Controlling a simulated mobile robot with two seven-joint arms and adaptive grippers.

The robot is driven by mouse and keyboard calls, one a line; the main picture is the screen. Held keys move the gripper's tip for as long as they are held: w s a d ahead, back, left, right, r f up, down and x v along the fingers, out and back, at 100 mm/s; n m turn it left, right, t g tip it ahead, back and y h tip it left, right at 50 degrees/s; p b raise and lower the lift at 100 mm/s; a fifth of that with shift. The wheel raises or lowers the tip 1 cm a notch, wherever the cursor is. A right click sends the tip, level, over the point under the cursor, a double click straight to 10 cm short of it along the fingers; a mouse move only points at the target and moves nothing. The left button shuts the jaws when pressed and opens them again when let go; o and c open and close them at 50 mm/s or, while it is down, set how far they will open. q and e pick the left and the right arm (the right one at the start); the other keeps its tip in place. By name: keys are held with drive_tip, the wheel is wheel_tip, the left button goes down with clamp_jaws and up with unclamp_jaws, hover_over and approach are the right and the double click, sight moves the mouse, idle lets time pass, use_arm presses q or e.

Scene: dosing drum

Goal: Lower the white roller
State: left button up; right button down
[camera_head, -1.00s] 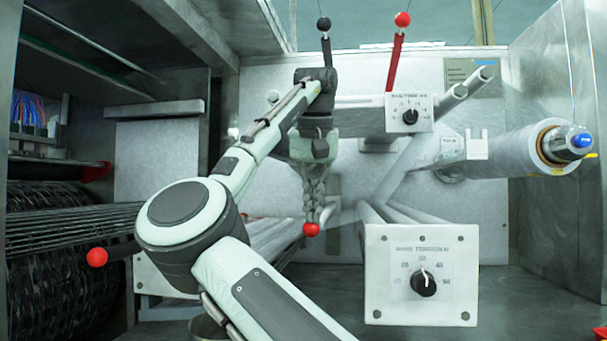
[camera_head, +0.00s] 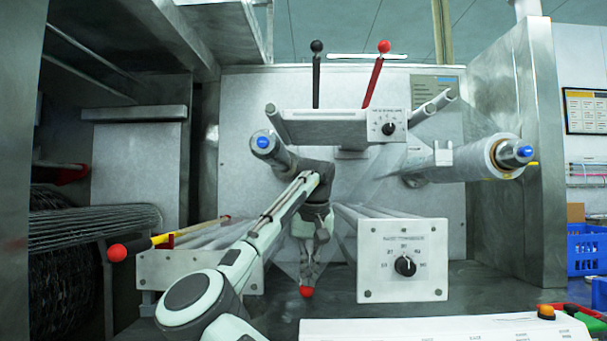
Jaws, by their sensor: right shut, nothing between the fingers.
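I cannot tell which is the white roller. A film-wrapped white roll (camera_head: 470,160) sits on a shaft at the right.
A black-knobbed lever (camera_head: 316,75) and a red lever (camera_head: 374,80) stand at the back. A yellow-and-black lever with a red ball (camera_head: 118,252) sticks out left. A large dial box (camera_head: 402,262) stands right of the gripper. A blue crate (camera_head: 588,250) is far right.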

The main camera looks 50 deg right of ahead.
drive_tip(key=shift+f, duration=0.75)
use_arm(q)
drive_tip(key=shift+s+a+r, duration=0.15)
drive_tip(key=shift+a+r, duration=0.15)
drive_tip(key=shift+r, duration=0.3)
use_arm(e)
drive_tip(key=shift+f, duration=0.3)
